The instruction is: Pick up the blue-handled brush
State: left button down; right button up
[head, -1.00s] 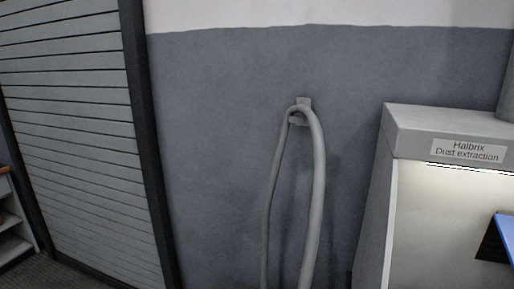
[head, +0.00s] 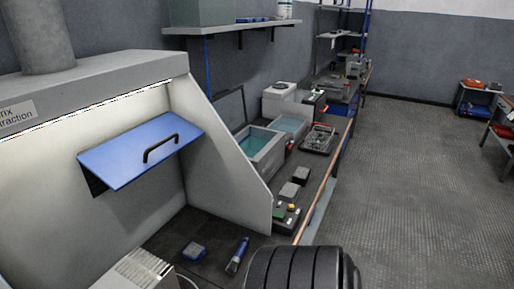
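A small elongated blue and dark object (head: 237,256) lies on the dark worktop inside the dust extraction hood, near its open right side. It may be the blue-handled brush, but it is too small to be sure. A small blue-and-grey block (head: 194,252) lies to its left, apart from it. Neither of my grippers is in view.
The grey dust extraction hood (head: 88,75) has a blue flap (head: 140,150) with a black handle. A ribbed light grey object (head: 136,270) is at its front. A bench with teal-filled tanks (head: 258,151) runs beyond. A black ribbed round shape fills the bottom. Floor (head: 410,170) is open at right.

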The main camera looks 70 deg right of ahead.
aim_at(231, 269)
jog(key=z, duration=2.05)
jog(key=l, duration=0.15)
jog(key=i+l+u, duration=0.25)
jog(key=l, duration=0.35)
jog(key=l+u, duration=0.2)
jog(key=l, duration=0.4)
jog(key=i+l+u, duration=0.1)
jog(key=l+u, duration=0.15)
jog(key=l, duration=0.4)
jog(key=l+u, duration=0.5)
jog(key=l, duration=1.3)
jog(key=u, duration=1.1)
jog(key=i+l, duration=0.05)
